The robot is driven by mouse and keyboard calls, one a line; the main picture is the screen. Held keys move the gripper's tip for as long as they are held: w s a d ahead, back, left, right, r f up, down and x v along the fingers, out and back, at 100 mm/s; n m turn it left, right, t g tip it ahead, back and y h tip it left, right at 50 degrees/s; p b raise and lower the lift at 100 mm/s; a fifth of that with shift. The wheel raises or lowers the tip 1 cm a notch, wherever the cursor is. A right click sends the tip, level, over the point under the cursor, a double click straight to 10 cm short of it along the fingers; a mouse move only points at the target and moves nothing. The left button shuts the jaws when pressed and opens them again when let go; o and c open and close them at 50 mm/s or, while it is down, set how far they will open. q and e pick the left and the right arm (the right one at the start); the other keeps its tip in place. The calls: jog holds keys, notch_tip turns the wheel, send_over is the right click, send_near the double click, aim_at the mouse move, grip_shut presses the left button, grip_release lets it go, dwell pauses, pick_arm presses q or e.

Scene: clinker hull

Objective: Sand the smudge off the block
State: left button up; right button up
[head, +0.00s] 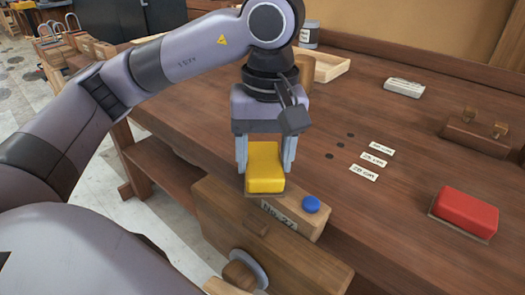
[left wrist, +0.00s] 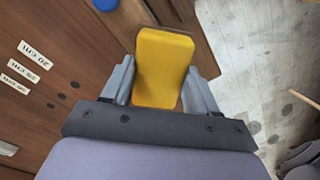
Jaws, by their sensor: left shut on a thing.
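My left gripper (head: 265,160) is shut on a yellow sanding block (head: 265,168), with one finger on each side of it. The left wrist view also shows the yellow block (left wrist: 163,68) between the gripper's fingers (left wrist: 160,85). No smudge shows; that end is hidden. My right gripper is in neither view.
A red sanding block (head: 466,211) lies at the right of the bench (head: 410,150). Small white labels (head: 373,160) and dark spots lie mid-bench. A wooden tray (head: 330,67), a tin (head: 309,35) and a white block (head: 404,87) are behind. A wooden vise-like front (head: 260,245) juts forward.

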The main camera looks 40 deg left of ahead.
aim_at(280, 171)
pick_arm(q)
jog(key=shift+s+d, duration=0.1)
jog(key=shift+d, duration=1.45)
jog(key=shift+s+d+f+b, duration=0.15)
jog(key=shift+d+f+b, duration=0.05)
jog(key=shift+d, duration=0.65)
jog(key=shift+s+d+f+b, duration=0.15)
jog(key=shift+d, duration=0.65)
jog(key=shift+w+a+r, duration=0.15)
jog(key=shift+a+r, duration=0.05)
jog(key=shift+a, duration=0.35)
jog(key=shift+w+a+r, duration=0.1)
jog(key=shift+w+a, duration=0.15)
jog(key=shift+a, duration=0.4)
jog(key=shift+a+r, duration=0.15)
jog(key=shift+a, duration=2.05)
